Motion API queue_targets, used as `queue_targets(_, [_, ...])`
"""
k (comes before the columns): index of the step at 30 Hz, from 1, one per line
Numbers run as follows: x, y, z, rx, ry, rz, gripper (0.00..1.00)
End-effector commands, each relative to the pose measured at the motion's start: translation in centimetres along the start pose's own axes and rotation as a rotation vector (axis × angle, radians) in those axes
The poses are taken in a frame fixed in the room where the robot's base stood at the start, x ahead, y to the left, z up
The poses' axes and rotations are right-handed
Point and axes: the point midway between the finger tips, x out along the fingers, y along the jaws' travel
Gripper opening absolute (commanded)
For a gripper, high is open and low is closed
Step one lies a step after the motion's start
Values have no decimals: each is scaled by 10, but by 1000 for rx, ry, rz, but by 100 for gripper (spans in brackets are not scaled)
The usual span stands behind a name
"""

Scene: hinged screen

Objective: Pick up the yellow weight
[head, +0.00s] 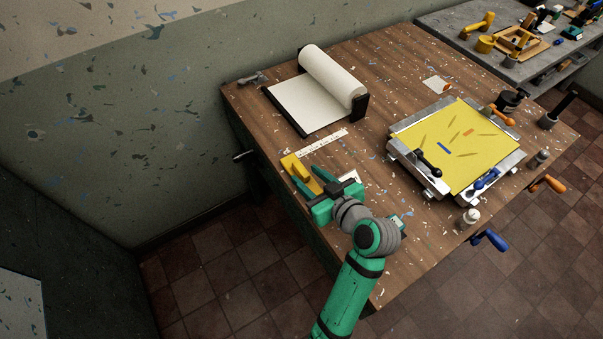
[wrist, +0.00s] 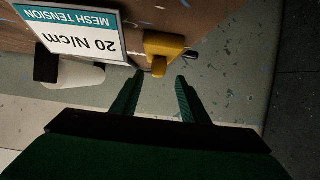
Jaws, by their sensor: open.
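The yellow weight (head: 288,163) is a blocky yellow piece near the left edge of the wooden workbench. I cannot tell whether a finger touches the weight.
A sign reading "20 N/cm MESH TENSION" (wrist: 84,32) stands beside the weight. A paper roll (head: 330,76) on a dark stand lies farther back on the workbench (head: 390,75). A ruler (head: 322,144) lies nearby. A yellow framed screen (head: 458,145) with clamps occupies the right side.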

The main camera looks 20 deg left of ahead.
Motion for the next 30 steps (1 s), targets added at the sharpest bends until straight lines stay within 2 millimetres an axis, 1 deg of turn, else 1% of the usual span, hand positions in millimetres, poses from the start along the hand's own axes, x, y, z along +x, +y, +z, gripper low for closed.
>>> queue_targets(9, [41,4,0,0,-2,-3,41])
queue_targets(11, [46,4,0,-1,-1,-3,41])
queue_targets(14, [50,4,0,0,0,-1,41])
queue_targets(20, [50,6,0,1,0,3,41])
queue_targets(21, [50,6,0,1,0,3,36])
queue_targets(23, [50,6,0,1,0,3,22])
queue_targets(24, [50,6,0,1,0,3,12])
queue_targets(25, [50,6,0,1,0,3,5])
queue_targets(26, [50,6,0,1,0,3,0])
queue_targets(30, [49,6,-1,0,2,4,0])
